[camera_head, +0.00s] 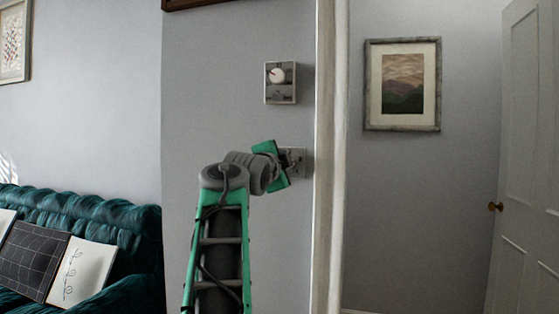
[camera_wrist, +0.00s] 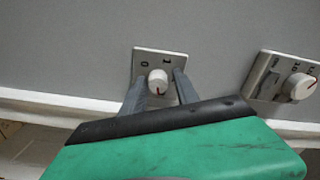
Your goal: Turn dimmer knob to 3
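A small wall plate (camera_wrist: 146,61) with a white round knob (camera_wrist: 157,80) shows in the wrist view. The knob has a red pointer line, and the marks 0 and 1 are readable above it. My gripper (camera_wrist: 161,75) is open, with one grey finger on each side of this knob and a visible gap to it. In the head view this lower plate (camera_head: 298,158) is partly hidden by my gripper (camera_head: 284,165). A second plate (camera_head: 279,95) with a larger white knob (camera_head: 278,75) is above it. That knob also shows at the right of the wrist view (camera_wrist: 299,87), its marks too small to read surely.
A white door frame (camera_head: 328,180) runs close to the right of both plates. A framed picture (camera_head: 374,85) and a white door (camera_head: 525,170) are further right. A green sofa (camera_head: 130,216) with cushions stands at the left. The wall between sofa and plates is clear.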

